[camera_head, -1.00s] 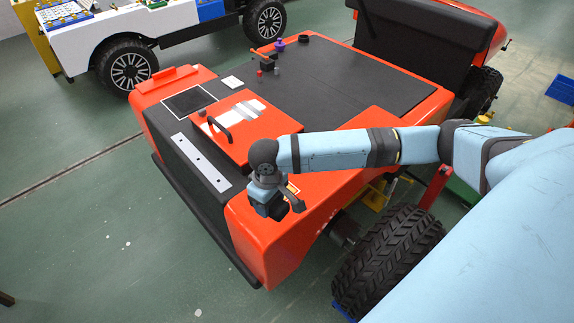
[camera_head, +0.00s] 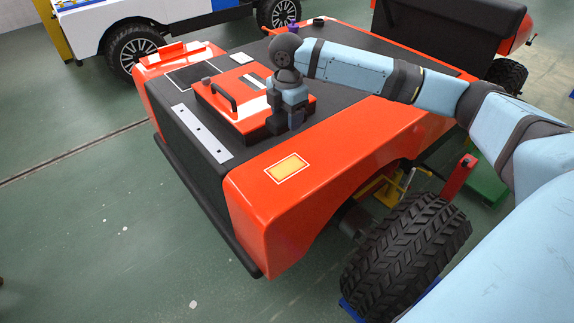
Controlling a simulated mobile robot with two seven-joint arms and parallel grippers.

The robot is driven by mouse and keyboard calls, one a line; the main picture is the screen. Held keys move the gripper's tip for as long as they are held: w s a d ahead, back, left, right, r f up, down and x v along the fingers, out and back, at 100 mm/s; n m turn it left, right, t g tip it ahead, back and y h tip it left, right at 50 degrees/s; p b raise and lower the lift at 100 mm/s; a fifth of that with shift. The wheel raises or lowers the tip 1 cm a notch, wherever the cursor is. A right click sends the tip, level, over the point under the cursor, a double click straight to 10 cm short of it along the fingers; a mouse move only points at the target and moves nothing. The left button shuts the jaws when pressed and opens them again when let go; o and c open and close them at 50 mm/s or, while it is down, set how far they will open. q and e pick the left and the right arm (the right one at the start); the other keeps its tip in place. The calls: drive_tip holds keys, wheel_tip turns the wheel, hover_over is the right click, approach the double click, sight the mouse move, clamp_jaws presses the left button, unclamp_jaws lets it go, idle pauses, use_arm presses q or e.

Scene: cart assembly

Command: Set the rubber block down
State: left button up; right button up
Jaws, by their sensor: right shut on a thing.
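My right gripper (camera_head: 281,125) points down over the right edge of the red lid with a handle (camera_head: 235,98) on the cart. It is shut on a small dark piece, apparently the rubber block, which is mostly hidden by the gripper and hard to tell from its dark fingers. I cannot tell whether the piece touches the cart surface. A yellow patch with a white outline (camera_head: 289,168) lies bare on the orange fender, nearer the camera than the gripper. A black square with a white outline (camera_head: 193,76) is left of the lid. My left gripper is not in view.
The orange cart (camera_head: 330,150) has a black deck and a black upright seat back (camera_head: 450,30). A light strip with holes (camera_head: 200,132) lies along its front. A large tyre (camera_head: 410,250) stands at the near side. A white vehicle (camera_head: 170,22) is behind.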

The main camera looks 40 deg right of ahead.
drive_tip(key=b, duration=0.1)
hover_over(287, 168)
wheel_tip(287, 168, down, 10)
drive_tip(key=shift+r, duration=0.15)
wheel_tip(287, 168, down, 6)
drive_tip(key=shift+r+b, duration=0.15)
drive_tip(key=shift+b, duration=0.25)
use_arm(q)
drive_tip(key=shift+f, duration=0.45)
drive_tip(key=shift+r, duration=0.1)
use_arm(e)
drive_tip(key=o, duration=1)
